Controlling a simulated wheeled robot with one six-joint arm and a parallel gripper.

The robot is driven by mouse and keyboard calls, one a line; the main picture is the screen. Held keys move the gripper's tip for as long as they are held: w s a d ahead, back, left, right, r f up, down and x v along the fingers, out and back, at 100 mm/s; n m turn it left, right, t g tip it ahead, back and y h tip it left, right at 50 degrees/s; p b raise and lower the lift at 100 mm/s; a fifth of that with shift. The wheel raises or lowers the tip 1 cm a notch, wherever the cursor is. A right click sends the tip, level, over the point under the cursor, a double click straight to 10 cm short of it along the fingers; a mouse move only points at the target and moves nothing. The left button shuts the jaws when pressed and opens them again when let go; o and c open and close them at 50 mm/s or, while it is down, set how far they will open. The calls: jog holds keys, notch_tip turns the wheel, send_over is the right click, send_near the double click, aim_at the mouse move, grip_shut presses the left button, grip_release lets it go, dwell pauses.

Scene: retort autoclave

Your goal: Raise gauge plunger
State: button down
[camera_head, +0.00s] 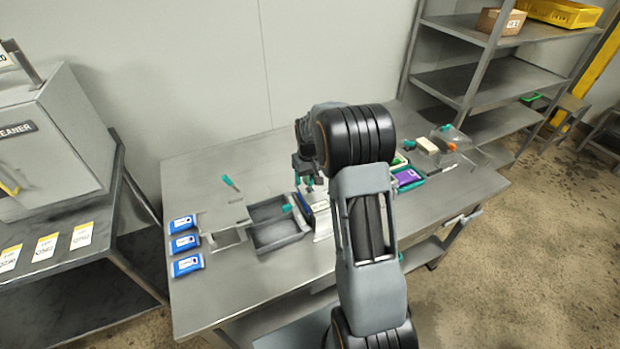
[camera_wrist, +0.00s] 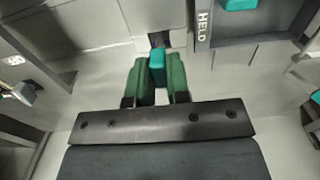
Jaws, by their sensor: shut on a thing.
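My gripper (camera_wrist: 157,72) has two green fingers closed on a small teal block (camera_wrist: 156,58), which looks like the gauge plunger's handle. Part of a dark stem shows just beyond the block. A dark upright plate (camera_wrist: 203,28) marked HELD stands right of the fingers in the wrist view. In the head view my gripper (camera_head: 311,182) is low over the middle of the table, pointing down. My own arm hides much of the area around it, so the plunger's lower end cannot be seen.
The steel table (camera_head: 200,160) carries a grey tray (camera_head: 285,241) left of my gripper and three blue pouches (camera_head: 184,243) at its left edge. A purple item (camera_head: 408,177) and a clear box (camera_head: 450,137) lie to the right. Bare table remains at the back left.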

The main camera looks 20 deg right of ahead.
jog(key=shift+r, duration=0.55)
jog(key=c, duration=1.1)
grip_release()
notch_tip(320, 180, up, 14)
jog(key=shift+f+b, duration=0.1)
jog(key=shift+b, duration=0.5)
